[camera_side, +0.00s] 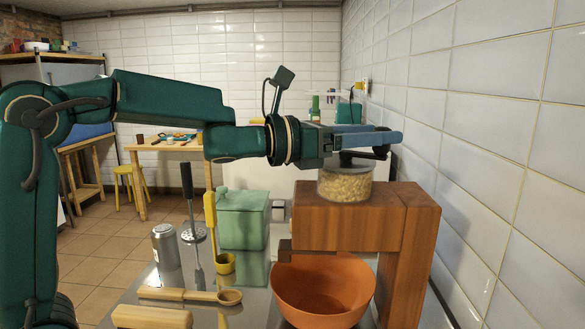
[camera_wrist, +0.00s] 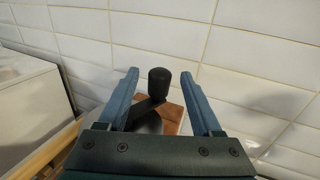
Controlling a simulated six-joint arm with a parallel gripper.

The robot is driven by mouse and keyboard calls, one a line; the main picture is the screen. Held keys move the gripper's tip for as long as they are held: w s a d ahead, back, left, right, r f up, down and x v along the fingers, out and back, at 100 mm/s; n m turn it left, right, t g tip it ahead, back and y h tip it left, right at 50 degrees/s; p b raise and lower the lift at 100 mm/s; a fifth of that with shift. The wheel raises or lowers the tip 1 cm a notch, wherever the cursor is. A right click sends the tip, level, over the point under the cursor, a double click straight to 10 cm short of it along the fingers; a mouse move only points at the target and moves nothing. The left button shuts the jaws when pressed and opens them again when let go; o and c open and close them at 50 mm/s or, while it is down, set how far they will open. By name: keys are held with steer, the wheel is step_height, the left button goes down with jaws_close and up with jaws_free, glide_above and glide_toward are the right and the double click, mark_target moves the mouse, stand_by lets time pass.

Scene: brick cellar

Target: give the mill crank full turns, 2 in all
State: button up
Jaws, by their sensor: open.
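The mill is a reddish-brown wooden stand (camera_side: 350,220) with a clear round hopper of grain (camera_side: 345,186) on top. Its dark crank arm (camera_side: 355,156) lies above the hopper. In the wrist view the black upright crank knob (camera_wrist: 159,80) stands between my fingers, with a visible gap on each side. My gripper (camera_wrist: 160,74) is open and level; in the side view its blue fingers (camera_side: 365,137) reach right, over the hopper and at the crank. The knob is mostly hidden behind the fingers there. An orange bowl (camera_side: 322,292) sits under the mill's overhang.
A tiled wall (camera_side: 480,130) runs close along the right of the mill. Left on the metal counter are a green lidded canister (camera_side: 242,222), a can (camera_side: 166,247), a masher (camera_side: 193,233), a yellow-handled ladle (camera_side: 211,216) and a wooden spoon (camera_side: 190,294).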

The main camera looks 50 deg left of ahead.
steer(key=shift+x, duration=2.55)
jaws_close()
